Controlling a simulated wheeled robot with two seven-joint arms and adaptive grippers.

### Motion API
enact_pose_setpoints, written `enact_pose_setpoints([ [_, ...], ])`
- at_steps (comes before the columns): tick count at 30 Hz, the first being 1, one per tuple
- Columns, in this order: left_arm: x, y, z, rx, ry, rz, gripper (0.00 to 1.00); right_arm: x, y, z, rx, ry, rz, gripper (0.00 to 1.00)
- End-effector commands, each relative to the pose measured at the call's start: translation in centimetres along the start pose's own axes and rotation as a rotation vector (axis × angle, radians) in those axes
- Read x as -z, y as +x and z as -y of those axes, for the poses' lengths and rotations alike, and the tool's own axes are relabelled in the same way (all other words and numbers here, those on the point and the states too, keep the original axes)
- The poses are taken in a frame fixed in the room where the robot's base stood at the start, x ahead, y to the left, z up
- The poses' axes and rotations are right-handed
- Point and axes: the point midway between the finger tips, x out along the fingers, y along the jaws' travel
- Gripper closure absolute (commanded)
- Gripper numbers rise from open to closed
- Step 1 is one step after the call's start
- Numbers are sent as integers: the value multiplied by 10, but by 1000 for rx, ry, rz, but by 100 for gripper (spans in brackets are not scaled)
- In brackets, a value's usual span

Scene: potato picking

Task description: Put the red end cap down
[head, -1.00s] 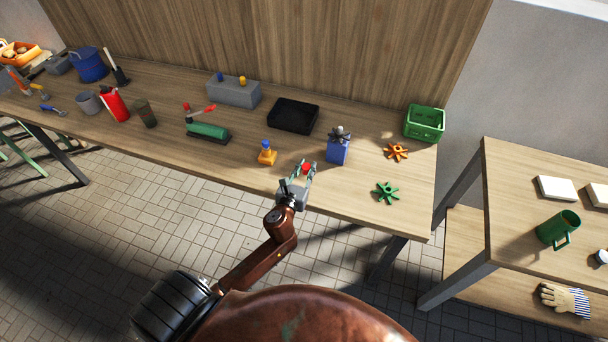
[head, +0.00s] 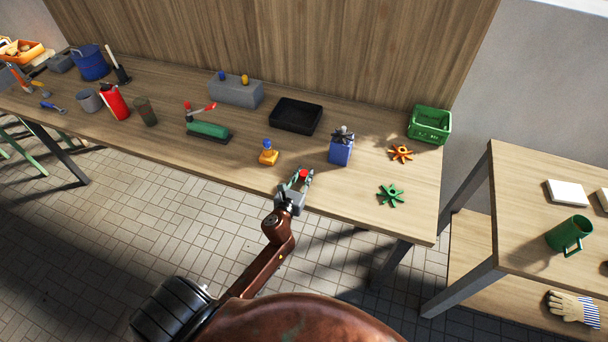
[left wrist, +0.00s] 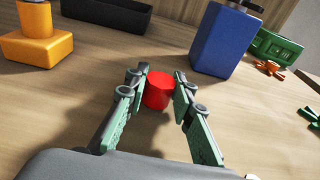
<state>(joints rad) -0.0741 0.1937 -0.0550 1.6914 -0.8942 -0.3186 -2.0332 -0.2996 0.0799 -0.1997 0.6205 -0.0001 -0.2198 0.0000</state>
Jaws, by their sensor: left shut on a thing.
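The red end cap (head: 303,174) is between the fingers of my left gripper (head: 304,179), close to the front edge of the workbench. In the left wrist view the red end cap (left wrist: 159,90) sits between the green fingertips of the left gripper (left wrist: 160,93), which are shut on it. The cap appears low, at or just above the wooden bench top; I cannot tell whether it touches. My right gripper is not in view.
An orange block with a blue top (head: 268,153) stands left of the gripper and a blue block (head: 341,150) stands to its right. A black tray (head: 296,115) lies behind. Green (head: 391,195) and orange (head: 400,154) star-shaped parts and a green crate (head: 430,124) are further right.

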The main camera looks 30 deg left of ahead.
Motion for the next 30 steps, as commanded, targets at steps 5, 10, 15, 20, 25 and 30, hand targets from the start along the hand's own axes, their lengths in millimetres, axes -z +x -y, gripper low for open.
enact_pose_setpoints([
  [5,3,0,0,0,1,-1,71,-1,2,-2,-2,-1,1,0],
  [10,3,0,0,0,1,-1,60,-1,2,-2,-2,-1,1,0],
  [15,3,0,0,0,0,-1,60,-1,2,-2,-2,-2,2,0],
  [20,-1,0,0,0,-1,0,60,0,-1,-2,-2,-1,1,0],
  [25,0,-22,-1,0,2,-2,60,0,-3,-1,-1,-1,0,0],
  [30,0,-59,-1,0,1,-2,60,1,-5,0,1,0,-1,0],
])
